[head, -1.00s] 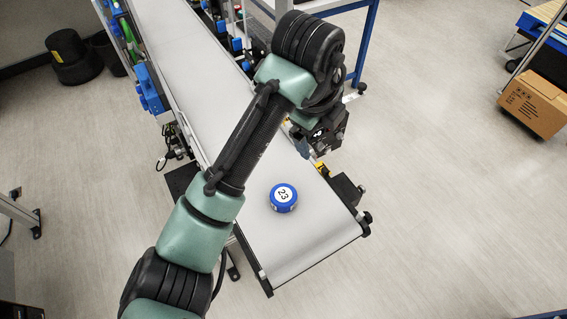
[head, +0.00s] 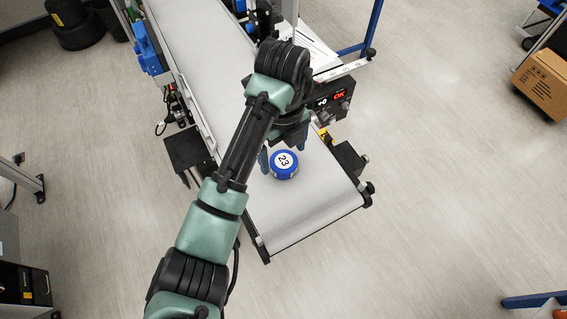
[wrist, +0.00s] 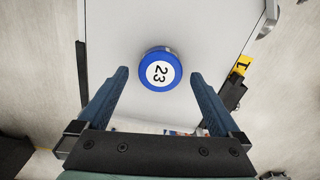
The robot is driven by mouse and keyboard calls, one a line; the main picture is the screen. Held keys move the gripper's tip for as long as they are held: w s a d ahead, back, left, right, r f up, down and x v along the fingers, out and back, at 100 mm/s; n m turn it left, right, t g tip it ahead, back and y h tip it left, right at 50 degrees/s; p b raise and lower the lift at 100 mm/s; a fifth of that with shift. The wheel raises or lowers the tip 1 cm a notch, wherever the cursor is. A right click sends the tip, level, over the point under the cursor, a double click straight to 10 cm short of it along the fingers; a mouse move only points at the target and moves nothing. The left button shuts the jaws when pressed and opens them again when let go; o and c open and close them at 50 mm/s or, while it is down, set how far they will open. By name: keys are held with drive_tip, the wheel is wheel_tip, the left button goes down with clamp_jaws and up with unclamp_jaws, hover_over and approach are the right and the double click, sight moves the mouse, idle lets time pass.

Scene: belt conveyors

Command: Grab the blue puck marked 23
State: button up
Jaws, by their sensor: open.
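The blue puck (head: 285,164) has a white top marked 23 and lies flat on the white belt (head: 310,205) near its front end. In the wrist view the puck (wrist: 160,70) sits just beyond the fingertips, roughly midway between them. My gripper (wrist: 160,76) is open and empty, with a blue finger on each side. In the head view my gripper (head: 284,154) is right at the puck, with a finger showing to the puck's left. I cannot tell the exact height of the fingertips above the belt.
A control box with a red display (head: 334,98) stands at the belt's right edge, with a yellow marker (wrist: 242,65) near it. The belt's front end is clear.

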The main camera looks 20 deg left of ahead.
sight(284, 164)
drive_tip(key=shift+f, duration=1.35)
drive_tip(key=c, duration=1.4)
drive_tip(key=shift+o, duration=0.2)
